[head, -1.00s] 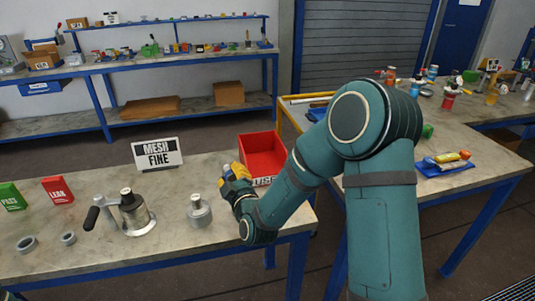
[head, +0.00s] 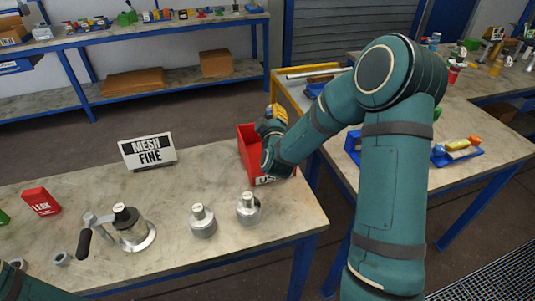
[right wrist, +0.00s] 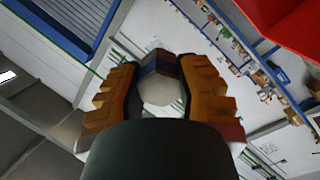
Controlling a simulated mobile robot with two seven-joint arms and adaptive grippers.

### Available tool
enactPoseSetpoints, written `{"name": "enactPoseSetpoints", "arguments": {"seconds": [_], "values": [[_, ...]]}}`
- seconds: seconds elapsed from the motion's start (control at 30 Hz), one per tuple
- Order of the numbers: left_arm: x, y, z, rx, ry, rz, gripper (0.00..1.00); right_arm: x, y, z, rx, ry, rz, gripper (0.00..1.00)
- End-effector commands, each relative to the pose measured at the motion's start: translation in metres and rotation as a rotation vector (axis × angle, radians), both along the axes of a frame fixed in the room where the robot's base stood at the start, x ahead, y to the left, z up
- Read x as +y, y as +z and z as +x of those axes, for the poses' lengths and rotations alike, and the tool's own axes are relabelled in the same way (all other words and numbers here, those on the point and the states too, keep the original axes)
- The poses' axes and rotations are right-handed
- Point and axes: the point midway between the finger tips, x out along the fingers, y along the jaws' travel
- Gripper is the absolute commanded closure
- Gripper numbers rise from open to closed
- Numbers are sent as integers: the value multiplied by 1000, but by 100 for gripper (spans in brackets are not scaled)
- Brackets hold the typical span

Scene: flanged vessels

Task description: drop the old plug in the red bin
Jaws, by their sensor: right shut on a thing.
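My right gripper (head: 277,113) is over the far part of the red bin (head: 247,153), whose front label is partly covered by my arm. In the right wrist view its orange-yellow fingers (right wrist: 160,85) are shut on the old plug (right wrist: 160,92), a pale, rounded piece with a dark blue and red band. In the head view the plug cannot be made out. The bin's red wall also fills the upper right corner of the right wrist view (right wrist: 290,25). My left gripper is not in view; only part of my left arm shows at the bottom left.
Two grey metal vessels (head: 202,222) (head: 248,208) stand in front of the bin. A larger handled vessel (head: 131,230), a MESH FINE sign (head: 147,150) and a red LEAK block (head: 41,201) are to the left.

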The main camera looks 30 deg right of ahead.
Motion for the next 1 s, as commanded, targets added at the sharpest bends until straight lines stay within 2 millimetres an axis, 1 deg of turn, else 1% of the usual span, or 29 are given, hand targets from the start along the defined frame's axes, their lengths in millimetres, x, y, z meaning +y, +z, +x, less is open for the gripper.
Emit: {"name": "enactPoseSetpoints", "arguments": {"seconds": [0.03, 0.1, 0.3, 0.4, 0.63, 0.67, 0.7, 0.73, 1.0], "values": [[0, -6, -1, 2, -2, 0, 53, 0, -10, 0, 1, 0, 1, 100], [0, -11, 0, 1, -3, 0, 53, 0, -18, 0, 1, 0, 2, 100], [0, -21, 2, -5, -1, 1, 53, 0, -35, 0, 0, 1, 1, 100], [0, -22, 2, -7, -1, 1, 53, 1, -38, 0, -1, 2, 1, 100], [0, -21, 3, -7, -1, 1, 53, 1, -37, 0, -2, 1, 0, 100], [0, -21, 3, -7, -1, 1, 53, 1, -37, 0, -2, 1, 0, 54], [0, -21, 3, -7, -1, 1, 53, 1, -37, 0, -2, 1, 0, 40], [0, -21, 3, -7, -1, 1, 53, 1, -37, 0, -2, 1, 0, 38], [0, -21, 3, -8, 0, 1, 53, 1, -38, 0, 0, 1, 1, 38]]}}
